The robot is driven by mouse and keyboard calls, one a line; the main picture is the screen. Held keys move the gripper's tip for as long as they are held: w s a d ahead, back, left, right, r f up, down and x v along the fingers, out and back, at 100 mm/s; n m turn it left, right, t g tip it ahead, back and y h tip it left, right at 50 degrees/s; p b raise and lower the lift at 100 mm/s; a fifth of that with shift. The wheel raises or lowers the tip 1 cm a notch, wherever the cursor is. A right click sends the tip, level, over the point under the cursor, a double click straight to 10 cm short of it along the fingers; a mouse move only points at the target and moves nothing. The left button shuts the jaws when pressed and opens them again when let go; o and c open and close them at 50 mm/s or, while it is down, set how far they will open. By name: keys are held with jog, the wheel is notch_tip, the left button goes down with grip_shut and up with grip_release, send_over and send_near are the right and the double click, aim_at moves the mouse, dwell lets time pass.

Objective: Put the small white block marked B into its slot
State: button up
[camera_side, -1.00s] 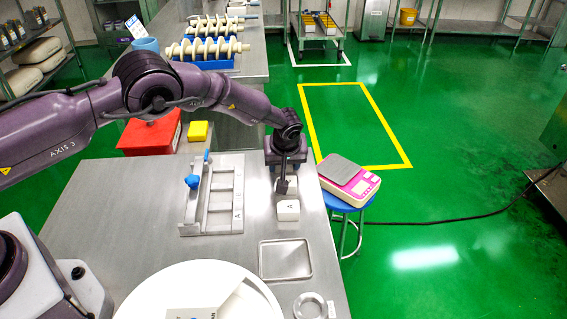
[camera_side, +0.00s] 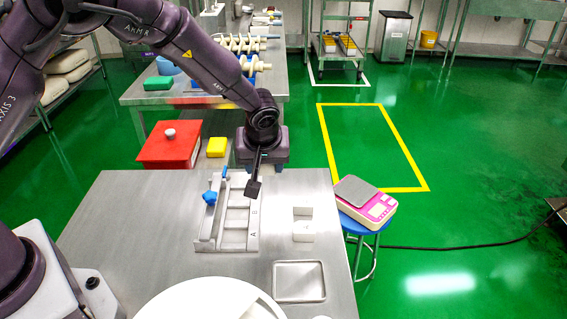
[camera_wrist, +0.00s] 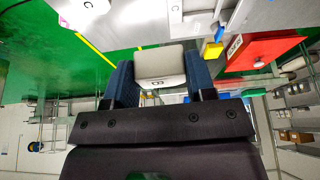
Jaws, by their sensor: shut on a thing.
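In the wrist view a small white block marked B (camera_wrist: 160,62) sits between the two dark blue fingers of my gripper (camera_wrist: 160,84), which is shut on it. In the side view my gripper (camera_side: 262,152) is raised near the far end of the slotted metal fixture (camera_side: 204,243); its fingertips and the held block are hidden there. The fixture lies on the steel table, with letters A and B beside its slots and a blue knob (camera_side: 210,198) on its left. I cannot tell exactly how the block lines up with a slot.
Two white blocks (camera_side: 303,231) stand on the table right of the fixture. A shallow metal tray (camera_side: 299,296) lies in front of them. A red box (camera_side: 168,155) and a yellow block (camera_side: 216,147) are beyond the table. A pink scale (camera_side: 382,210) stands on a stool at right.

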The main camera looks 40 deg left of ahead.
jog(key=s+r, duration=0.1)
jog(key=s, duration=0.1)
send_over(238, 216)
jog(key=shift+f, duration=2.5)
jog(key=shift+s+d+f, duration=0.3)
jog(key=shift+s+d, duration=0.05)
jog(key=shift+s, duration=0.15)
jog(key=shift+f, duration=2)
jog(key=shift+w+d+f, duration=0.1)
jog(key=shift+f, duration=1.15)
